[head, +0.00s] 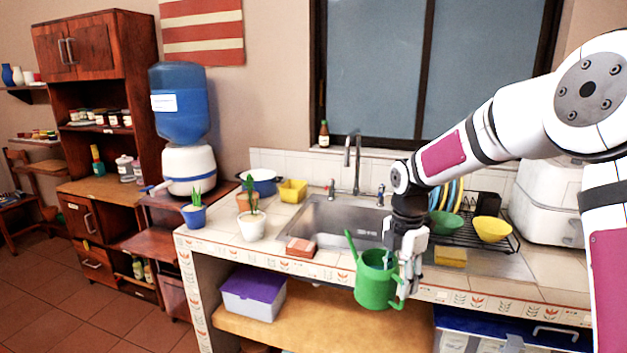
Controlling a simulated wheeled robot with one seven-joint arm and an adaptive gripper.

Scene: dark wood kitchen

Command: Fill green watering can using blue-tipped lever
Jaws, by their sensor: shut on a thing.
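A green watering can (374,284) hangs in front of the counter's front edge, its spout pointing up and left. My gripper (405,282) is shut on the can at its right, handle side; the fingers partly cover the handle. The sink (318,222) lies behind the can, with a tall faucet (357,165) at its back. A small tap handle (381,192) right of the faucet seems to have a bluish tip. A water dispenser (187,165) at the left has a lever or spout (152,188) that also looks bluish at its end.
A brick-coloured block (300,247), a white potted plant (251,228) and a blue potted plant (194,216) stand near the counter's front. A dish rack (480,236) with bowls is at the right. A purple-lidded box (253,290) sits on the lower shelf.

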